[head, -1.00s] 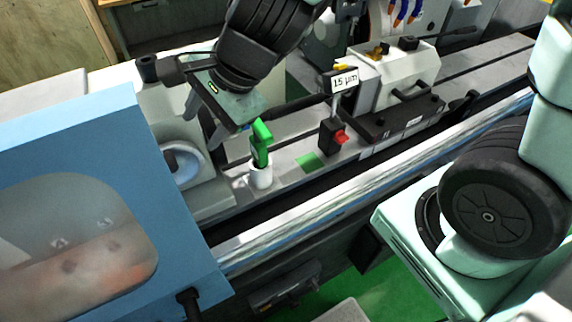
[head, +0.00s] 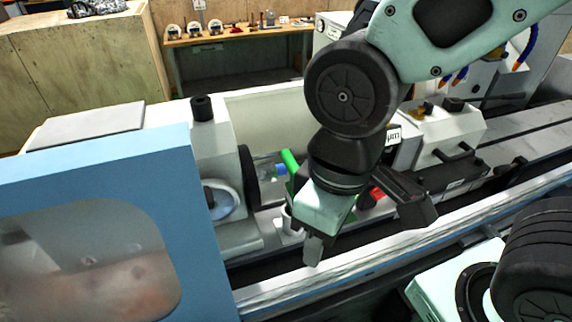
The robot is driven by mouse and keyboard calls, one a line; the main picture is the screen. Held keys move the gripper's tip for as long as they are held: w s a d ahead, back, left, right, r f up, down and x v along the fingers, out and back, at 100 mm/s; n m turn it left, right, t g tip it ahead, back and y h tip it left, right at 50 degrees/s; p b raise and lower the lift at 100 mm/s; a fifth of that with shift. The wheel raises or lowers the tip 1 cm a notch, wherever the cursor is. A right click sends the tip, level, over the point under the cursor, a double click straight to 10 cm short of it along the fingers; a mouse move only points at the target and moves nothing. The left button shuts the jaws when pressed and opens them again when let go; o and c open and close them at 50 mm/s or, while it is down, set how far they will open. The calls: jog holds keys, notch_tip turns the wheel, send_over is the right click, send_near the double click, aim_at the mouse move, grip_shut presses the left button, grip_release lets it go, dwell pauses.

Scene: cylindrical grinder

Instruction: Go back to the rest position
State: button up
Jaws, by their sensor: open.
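My gripper (head: 314,238) hangs in front of the grinder bed in the head view, pointing down. One finger shows clearly; the other is hard to make out. It appears to hold nothing. A green part (head: 289,161) stands behind and left of my gripper, partly hidden by it. A white cup (head: 290,221) is under it, also partly covered. My arm's dark joint covers much of the area behind the gripper.
The blue machine door (head: 80,195) with a cloudy window fills the left. A red part (head: 376,194) and a half-hidden label sign (head: 394,136) stand just right of my gripper. The white tailstock-like block (head: 445,135) is further right. A wooden bench (head: 240,38) stands behind.

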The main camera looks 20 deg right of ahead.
notch_tip(320, 180, down, 19)
jog(key=b, duration=1.8)
jog(key=shift+f+b, duration=0.15)
jog(key=shift+b, duration=0.15)
